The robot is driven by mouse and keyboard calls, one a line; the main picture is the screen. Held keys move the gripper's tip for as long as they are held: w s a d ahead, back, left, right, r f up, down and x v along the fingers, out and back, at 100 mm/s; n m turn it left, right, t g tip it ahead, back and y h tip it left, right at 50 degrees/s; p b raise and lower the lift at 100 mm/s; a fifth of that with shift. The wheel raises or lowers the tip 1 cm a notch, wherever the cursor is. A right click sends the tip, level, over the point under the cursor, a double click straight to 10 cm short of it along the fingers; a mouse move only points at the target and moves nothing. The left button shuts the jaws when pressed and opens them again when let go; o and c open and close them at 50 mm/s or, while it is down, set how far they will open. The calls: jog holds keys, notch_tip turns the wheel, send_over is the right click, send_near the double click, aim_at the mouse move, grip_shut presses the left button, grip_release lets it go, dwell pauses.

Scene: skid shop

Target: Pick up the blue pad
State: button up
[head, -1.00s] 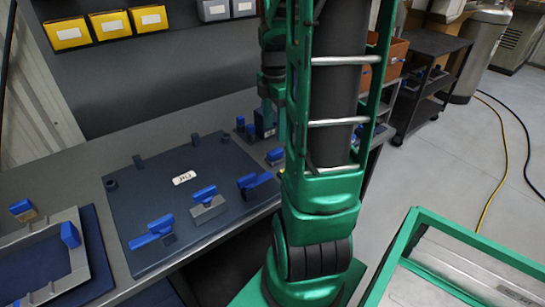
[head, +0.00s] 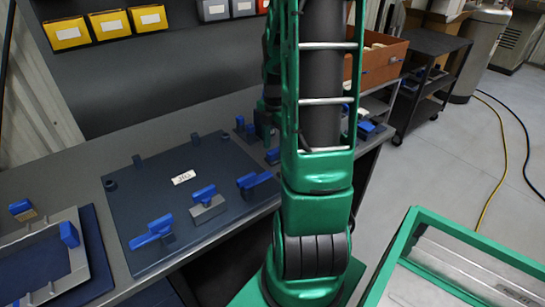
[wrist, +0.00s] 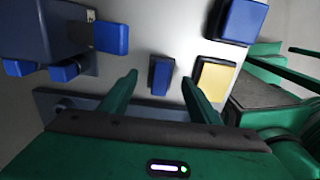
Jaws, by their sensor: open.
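In the wrist view, a small blue pad (wrist: 161,75) with dark sides lies between and just beyond the two green fingertips of my gripper (wrist: 160,84). My gripper is open, with a clear gap on both sides of the pad, and it holds nothing. Other blue pieces are near: a blue block (wrist: 111,38) on a dark fixture at the upper left and a larger blue block (wrist: 242,20) at the upper right. In the head view, my gripper is mostly hidden behind my arm at the bench's far right end, so the pad between the fingers cannot be made out there.
A yellow block (wrist: 216,79) stands just right of the right finger. In the head view, a dark fixture plate (head: 150,205) carries several blue-handled clamps. A brown bin (head: 383,62) and a black cart (head: 437,65) stand beyond the bench. Open floor lies at right.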

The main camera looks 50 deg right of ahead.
notch_tip(320, 180, down, 2)
jog(key=shift+f, duration=0.1)
jog(key=c, duration=1.1)
jog(key=shift+c, duration=0.2)
jog(key=shift+r, duration=0.2)
jog(key=shift+r, duration=0.65)
notch_tip(320, 180, up, 3)
jog(key=s+a+r, duration=0.1)
jog(key=a+r, duration=0.5)
jog(key=a, duration=0.5)
jog(key=shift+s+a+r, duration=0.2)
jog(key=shift+s+a, duration=0.1)
